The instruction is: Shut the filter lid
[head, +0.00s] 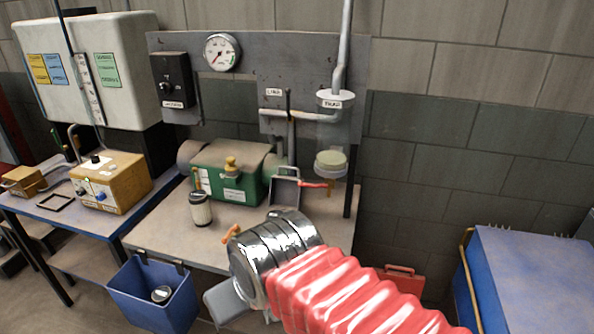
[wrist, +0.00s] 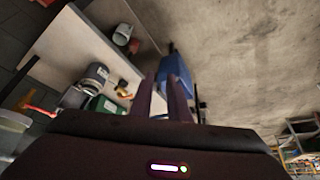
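A green unit (head: 230,172) with a yellow knob stands on the workbench (head: 160,228). Beside its right end is a grey open-framed box or raised lid (head: 286,190); I cannot tell for sure that it is the filter lid. A white ribbed cartridge with a dark top (head: 200,209) stands upright in front of the green unit. In the wrist view, the two dark fingers of my gripper (wrist: 163,95) are apart with nothing between them. The green unit (wrist: 105,106) lies to their left, apart from them. My arm hides the bench's front right part in the head view.
A red handle (head: 314,185) sticks out beside the grey box. Pipes and a gauge (head: 222,52) are on the back panel. A blue bin (head: 152,295) hangs at the bench front. A blue cabinet (head: 530,275) stands at right. The bench's left front is mostly clear.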

